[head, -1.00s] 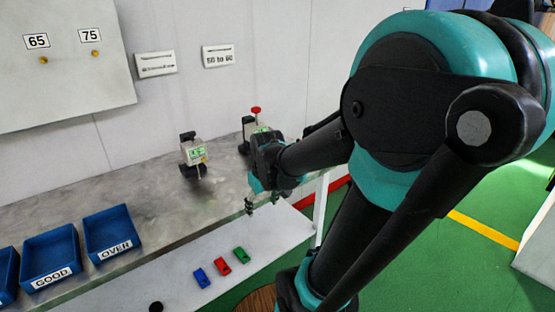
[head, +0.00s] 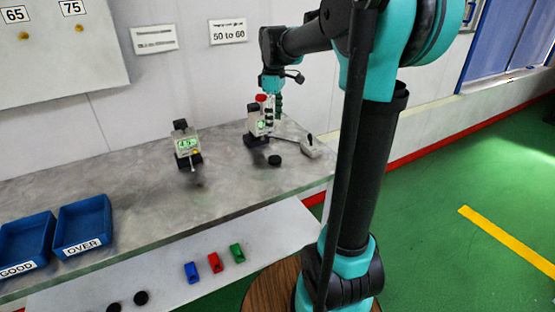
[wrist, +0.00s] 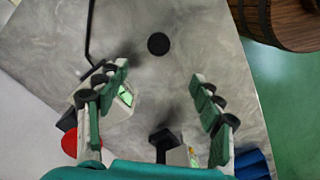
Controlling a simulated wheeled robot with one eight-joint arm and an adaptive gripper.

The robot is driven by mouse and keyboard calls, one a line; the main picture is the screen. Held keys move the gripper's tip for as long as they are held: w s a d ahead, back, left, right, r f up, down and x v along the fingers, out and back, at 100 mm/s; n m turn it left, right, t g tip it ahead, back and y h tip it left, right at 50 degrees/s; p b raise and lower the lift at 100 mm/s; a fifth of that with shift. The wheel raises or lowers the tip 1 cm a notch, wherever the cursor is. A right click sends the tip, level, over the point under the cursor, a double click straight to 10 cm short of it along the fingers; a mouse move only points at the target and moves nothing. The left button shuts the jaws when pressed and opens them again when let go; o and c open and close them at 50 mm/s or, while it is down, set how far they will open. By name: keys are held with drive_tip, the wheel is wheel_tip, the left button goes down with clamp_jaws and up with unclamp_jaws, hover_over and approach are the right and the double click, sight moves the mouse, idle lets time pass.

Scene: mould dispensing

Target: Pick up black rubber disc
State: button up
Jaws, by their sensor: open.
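A black rubber disc (head: 274,160) lies flat on the grey bench top, just right of the gauge with the red knob. In the wrist view the disc (wrist: 158,43) lies on bare bench, a little beyond my fingertips and between their lines. My gripper (head: 273,112) points down above the bench beside the red knob, apart from the disc. In the wrist view my gripper (wrist: 160,76) is open, with nothing between its fingers. More black discs (head: 140,298) lie on the white lower shelf, one partly cut off by the picture's edge.
The gauge (head: 258,124) with the red knob (wrist: 88,145) stands close to my fingers. A second gauge (head: 187,145) stands to its left. A small device (head: 311,147) is right of the disc. Blue bins (head: 83,225) and coloured blocks (head: 214,262) are farther off.

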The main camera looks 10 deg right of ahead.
sight(275, 158)
wheel_tip(275, 158, down, 15)
drive_tip(key=shift+w+r, duration=0.1)
idle(0.5)
drive_tip(key=c, duration=1.1)
drive_tip(key=shift+c, duration=0.2)
